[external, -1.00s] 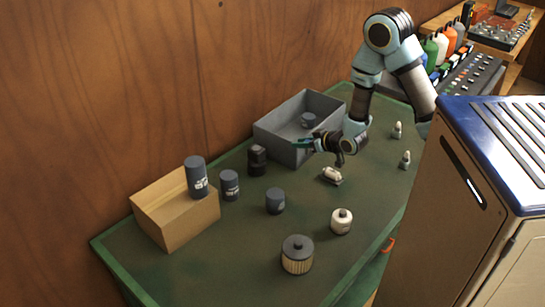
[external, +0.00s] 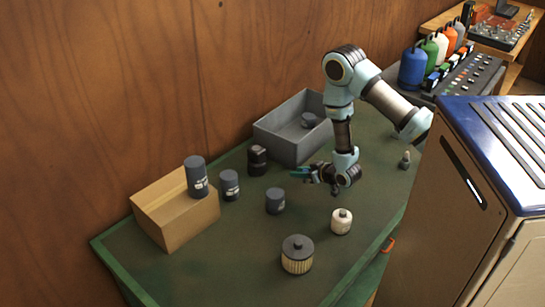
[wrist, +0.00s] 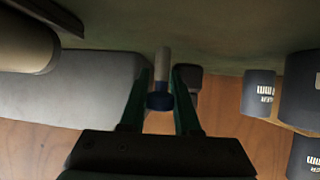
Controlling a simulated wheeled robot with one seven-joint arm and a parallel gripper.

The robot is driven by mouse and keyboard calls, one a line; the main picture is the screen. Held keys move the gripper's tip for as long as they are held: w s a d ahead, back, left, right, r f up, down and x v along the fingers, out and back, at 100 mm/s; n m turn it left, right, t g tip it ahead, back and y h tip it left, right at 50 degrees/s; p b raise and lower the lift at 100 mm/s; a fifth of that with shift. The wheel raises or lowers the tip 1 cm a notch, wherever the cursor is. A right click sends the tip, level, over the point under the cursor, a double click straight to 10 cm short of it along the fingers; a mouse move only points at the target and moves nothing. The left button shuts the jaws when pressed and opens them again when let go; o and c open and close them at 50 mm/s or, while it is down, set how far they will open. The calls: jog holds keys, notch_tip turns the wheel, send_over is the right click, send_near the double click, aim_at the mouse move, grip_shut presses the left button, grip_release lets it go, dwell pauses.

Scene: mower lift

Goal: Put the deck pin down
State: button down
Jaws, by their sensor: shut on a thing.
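The deck pin (wrist: 162,65) shows in the wrist view as a light grey shaft with a dark blue collar. It is between the two green fingers of my gripper (wrist: 161,90), which is shut on it. In the external view my gripper (external: 302,173) is above the green bench (external: 225,262), in front of the grey bin (external: 286,150) and to the right of the black blocks. The pin cannot be made out in that view.
Dark canisters (external: 275,201), a cardboard box (external: 175,222), a white-bodied filter (external: 341,222) and a pleated filter (external: 298,256) stand on the bench. Black blocks (external: 257,160) stand beside the bin. A small plug-like part (external: 404,160) stands at the right. Bare bench lies between them.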

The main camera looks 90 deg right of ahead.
jog(key=shift+f, duration=0.45)
jog(key=shift+f, duration=0.2)
jog(key=c, duration=0.6)
grip_release()
jog(key=shift+r, duration=0.1)
jog(key=shift+r, duration=0.1)
